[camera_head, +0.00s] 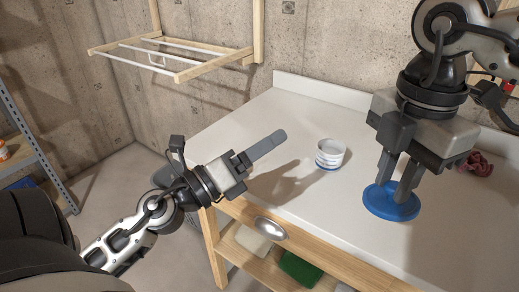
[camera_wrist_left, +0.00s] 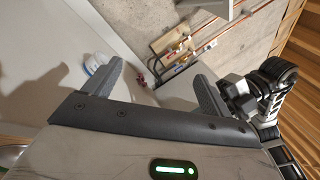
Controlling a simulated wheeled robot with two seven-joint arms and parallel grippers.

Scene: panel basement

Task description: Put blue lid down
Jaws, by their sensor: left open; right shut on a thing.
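The blue lid (camera_head: 378,205) is a round disc at the tips of my right gripper (camera_head: 398,190), which points down over the right part of the white tabletop (camera_head: 300,110). The right gripper is shut on the lid. The lid is at or just above the tabletop; I cannot tell if it touches. My left gripper (camera_head: 262,150) is open and empty over the table's left front part. Its two fingers also show in the left wrist view (camera_wrist_left: 150,85). A white round container (camera_head: 330,149) with a blue base stands on the tabletop between the two grippers.
A dark red crumpled thing (camera_head: 476,163) lies on the tabletop at the right. A metal bowl-like piece (camera_head: 271,229) is at the table's front edge. A wooden rack (camera_head: 170,55) hangs on the wall. The tabletop behind the white container is clear.

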